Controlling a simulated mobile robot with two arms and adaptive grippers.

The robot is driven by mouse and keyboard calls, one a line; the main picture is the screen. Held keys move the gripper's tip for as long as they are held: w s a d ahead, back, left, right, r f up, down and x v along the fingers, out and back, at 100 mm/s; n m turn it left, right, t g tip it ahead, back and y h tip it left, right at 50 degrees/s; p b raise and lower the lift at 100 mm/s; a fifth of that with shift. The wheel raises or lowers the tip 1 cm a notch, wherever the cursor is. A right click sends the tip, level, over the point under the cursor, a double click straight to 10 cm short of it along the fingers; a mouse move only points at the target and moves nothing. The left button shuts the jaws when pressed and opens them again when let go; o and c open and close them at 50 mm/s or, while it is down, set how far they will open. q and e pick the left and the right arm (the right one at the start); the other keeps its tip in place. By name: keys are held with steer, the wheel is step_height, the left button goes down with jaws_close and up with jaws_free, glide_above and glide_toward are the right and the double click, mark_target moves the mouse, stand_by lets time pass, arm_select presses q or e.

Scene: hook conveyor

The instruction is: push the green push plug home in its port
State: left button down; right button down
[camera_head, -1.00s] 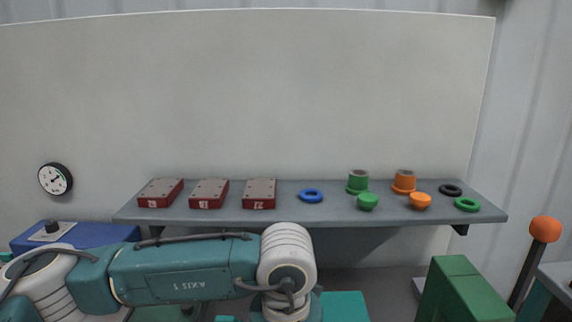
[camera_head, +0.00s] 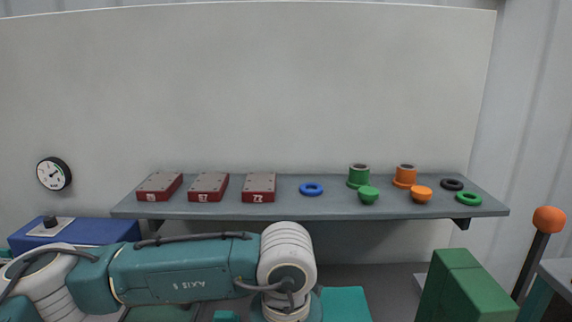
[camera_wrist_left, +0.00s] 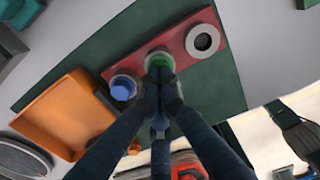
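In the left wrist view, a red block (camera_wrist_left: 118,67) lies on a dark green mat. A green round plug (camera_wrist_left: 158,60) sits at the middle of the block, partly hidden by my fingertips. My left gripper (camera_wrist_left: 160,88) has its fingers drawn together, with the tips over the near edge of the green plug, apparently touching it. How deep the plug sits cannot be seen. A blue round piece (camera_wrist_left: 123,87) is at one end of the block and a grey ring with a dark hole (camera_wrist_left: 202,41) at the other. My right gripper is not in view.
An orange-knobbed lever (camera_head: 549,220) stands at the right.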

arm_select(q)
steer(key=shift+f+b, duration=0.55)
steer(key=shift+r, duration=0.1)
steer(key=shift+r+p, duration=1.35)
steer(key=shift+r, duration=2.15)
steer(key=shift+f, duration=0.1)
